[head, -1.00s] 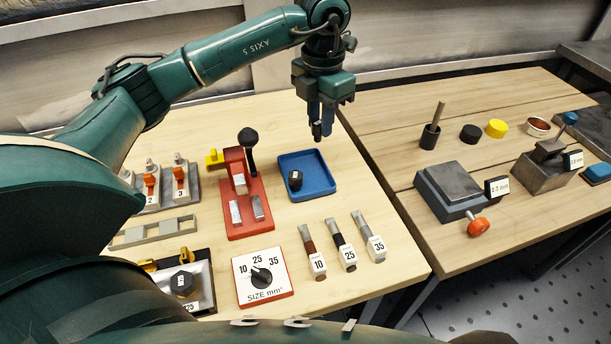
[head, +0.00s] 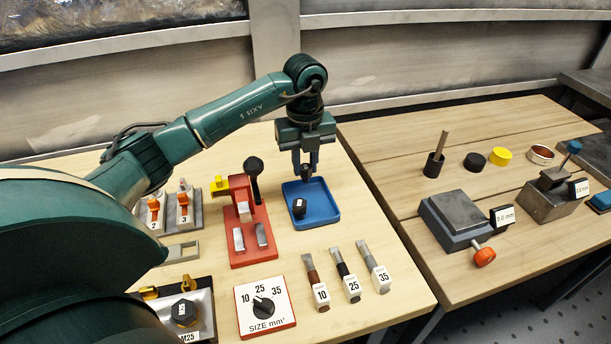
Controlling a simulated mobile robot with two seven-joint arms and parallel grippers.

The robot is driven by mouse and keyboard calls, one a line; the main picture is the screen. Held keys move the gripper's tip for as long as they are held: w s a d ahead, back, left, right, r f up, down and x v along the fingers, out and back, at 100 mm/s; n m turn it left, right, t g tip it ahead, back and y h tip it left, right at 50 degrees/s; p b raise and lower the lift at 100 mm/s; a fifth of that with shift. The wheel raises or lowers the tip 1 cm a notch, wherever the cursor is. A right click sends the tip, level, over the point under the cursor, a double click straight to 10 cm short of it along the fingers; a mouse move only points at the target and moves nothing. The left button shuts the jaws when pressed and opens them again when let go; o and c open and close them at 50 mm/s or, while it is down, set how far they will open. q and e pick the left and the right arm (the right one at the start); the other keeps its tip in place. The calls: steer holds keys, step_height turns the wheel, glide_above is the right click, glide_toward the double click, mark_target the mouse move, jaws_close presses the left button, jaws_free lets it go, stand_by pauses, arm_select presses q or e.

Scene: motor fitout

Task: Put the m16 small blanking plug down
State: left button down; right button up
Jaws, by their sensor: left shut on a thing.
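My left gripper (head: 306,168) points down over the back part of the blue tray (head: 325,220). Its fingers are shut on a small dark piece, the m16 small blanking plug (head: 307,175). The plug is partly hidden between the fingertips and looks to be a little above the tray floor; I cannot tell whether it touches. A black plug with a white label (head: 299,208) stands in the tray, in front of the gripper and apart from it. My right gripper is not in view.
A red press with a black-knobbed lever (head: 243,222) stands just left of the tray. Tools marked 10, 25 and 35 (head: 346,275) lie in front, by a size dial (head: 263,306). The tray's right side is clear. Blocks and caps stand on the right table (head: 400,165).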

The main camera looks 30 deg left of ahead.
mark_target(305, 165)
arm_select(q)
step_height(305, 165, down, 3)
steer(key=shift+f, duration=0.3)
steer(key=shift+f, duration=0.1)
steer(key=shift+f, duration=0.15)
steer(key=c, duration=1.3)
jaws_free()
steer(key=shift+o, duration=0.2)
steer(key=shift+r, duration=0.4)
step_height(305, 165, up, 12)
steer(key=shift+f+b, duration=0.1)
steer(key=shift+b, duration=0.2)
